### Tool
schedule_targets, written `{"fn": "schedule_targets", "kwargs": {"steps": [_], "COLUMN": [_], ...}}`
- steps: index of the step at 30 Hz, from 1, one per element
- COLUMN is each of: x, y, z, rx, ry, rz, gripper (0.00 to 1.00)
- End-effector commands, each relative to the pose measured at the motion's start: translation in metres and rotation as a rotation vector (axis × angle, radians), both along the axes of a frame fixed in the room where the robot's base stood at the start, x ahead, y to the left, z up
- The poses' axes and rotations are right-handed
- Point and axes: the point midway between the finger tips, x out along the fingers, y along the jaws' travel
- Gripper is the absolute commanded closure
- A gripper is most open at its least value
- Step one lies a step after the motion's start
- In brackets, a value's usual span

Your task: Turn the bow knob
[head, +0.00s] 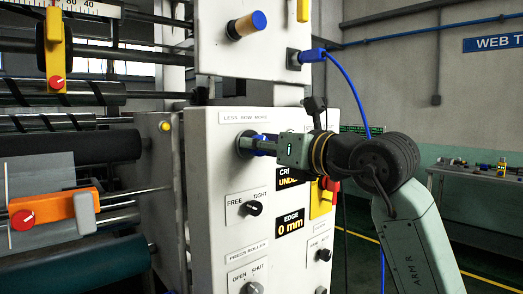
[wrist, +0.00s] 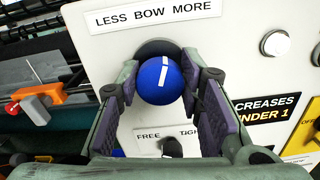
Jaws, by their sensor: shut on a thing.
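The bow knob (wrist: 161,82) is a round blue knob with a white line on its face, on a dark round base under the label "LESS BOW MORE" (wrist: 155,14). Its white line is close to upright, leaning slightly in the wrist view. My gripper (wrist: 160,72) has one padded finger on each side of the knob and is shut on it. In the head view my gripper (head: 265,146) reaches the white panel from the right. The fingers hide most of the knob there; its dark base (head: 242,143) shows at the left.
Below the bow knob is a black FREE/TIGHT knob (head: 253,208). Black displays (head: 290,222) and a yellow switch plate (head: 322,200) sit to the right. Rollers (head: 65,147) fill the left side. A blue cable (head: 350,85) hangs behind my arm.

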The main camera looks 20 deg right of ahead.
Motion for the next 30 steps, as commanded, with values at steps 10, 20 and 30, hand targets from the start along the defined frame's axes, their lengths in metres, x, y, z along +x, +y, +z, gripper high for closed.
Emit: {"fn": "schedule_targets", "kwargs": {"steps": [10, 20, 30], "x": [0.0003, 0.0002, 0.0002], "y": [-0.0014, -0.0011, -0.0010], "z": [-0.0003, 0.0006, 0.0007], "rx": [0.147, 0.176, 0.175], "ry": [0.051, 0.062, 0.061], "rz": [-0.001, 0.000, 0.000], "gripper": [0.94, 0.94, 0.58]}}
